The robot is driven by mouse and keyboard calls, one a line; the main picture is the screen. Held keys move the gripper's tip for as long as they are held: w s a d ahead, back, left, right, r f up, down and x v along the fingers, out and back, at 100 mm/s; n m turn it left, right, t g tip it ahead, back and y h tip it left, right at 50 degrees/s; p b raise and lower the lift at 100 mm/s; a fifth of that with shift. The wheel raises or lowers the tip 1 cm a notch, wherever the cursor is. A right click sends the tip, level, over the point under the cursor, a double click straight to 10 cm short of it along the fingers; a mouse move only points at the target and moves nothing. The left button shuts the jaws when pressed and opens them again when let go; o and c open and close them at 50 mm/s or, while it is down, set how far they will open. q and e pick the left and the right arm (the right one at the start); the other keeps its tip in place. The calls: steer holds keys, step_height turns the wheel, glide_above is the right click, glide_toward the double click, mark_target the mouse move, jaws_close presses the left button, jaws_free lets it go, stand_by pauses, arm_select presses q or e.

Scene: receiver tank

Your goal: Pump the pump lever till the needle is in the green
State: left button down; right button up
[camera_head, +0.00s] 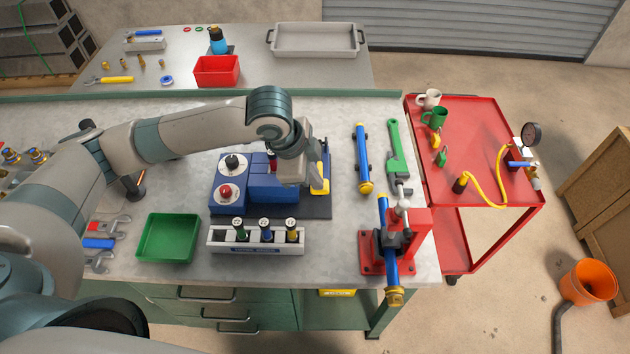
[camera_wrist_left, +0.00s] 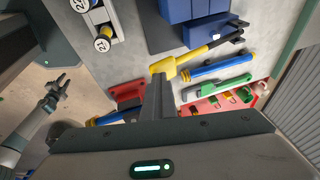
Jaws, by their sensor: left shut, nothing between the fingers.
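The pump lever, with its yellow grip (camera_head: 320,187) and dark arms, stands at the right end of the blue pump unit (camera_head: 272,187). In the left wrist view, the yellow grip (camera_wrist_left: 192,64) lies just beyond my fingertips. My left gripper (camera_head: 317,181) is shut with nothing held, at the grip; I cannot tell whether it touches. It also shows in the left wrist view (camera_wrist_left: 157,82). A round gauge (camera_head: 532,134) stands on the red cart; its needle is too small to read. My right gripper (camera_wrist_left: 54,84) hangs over the floor, fingers apart.
A red vise (camera_head: 415,232) holding a blue tube stands at the bench's right front. A blue tube (camera_head: 362,158) and a green-handled tool (camera_head: 395,148) lie right of the lever. A white rack (camera_head: 256,238) and green tray (camera_head: 168,238) stand in front of the unit.

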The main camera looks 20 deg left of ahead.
arm_select(q)
steer(key=b+v, duration=0.2)
steer(key=v, duration=0.8)
steer(key=shift+s, duration=0.2)
steer(key=shift+d, duration=0.1)
